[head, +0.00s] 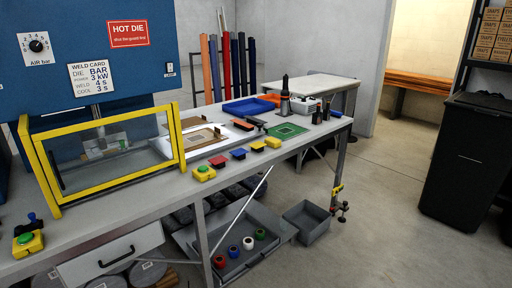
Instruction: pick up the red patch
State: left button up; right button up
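A small flat red patch (218,161) lies on the grey workbench (140,206) near its front edge. A yellow patch (257,146) lies further along the same row. An orange-red piece (243,124) lies further back on the bench. Neither of my grippers is in view.
The welder's yellow guard frame (110,164) stands left of the red patch. A brown board (203,137) lies behind it, and a green mat (286,131) to the right. A lower tray (240,258) holds several coloured rolls. The floor at right is clear up to a black bin (466,165).

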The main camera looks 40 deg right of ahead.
aim_at(220, 159)
jog(key=i+l+u, duration=0.1)
jog(key=l, duration=0.25)
jog(key=i+l, duration=0.2)
jog(key=l, duration=0.2)
jog(key=i+l+u, duration=0.15)
jog(key=l, duration=0.2)
jog(key=i+l+u, duration=0.1)
jog(key=l, duration=0.3)
jog(key=i+l, duration=0.1)
jog(key=l, duration=0.25)
jog(key=u, duration=0.05)
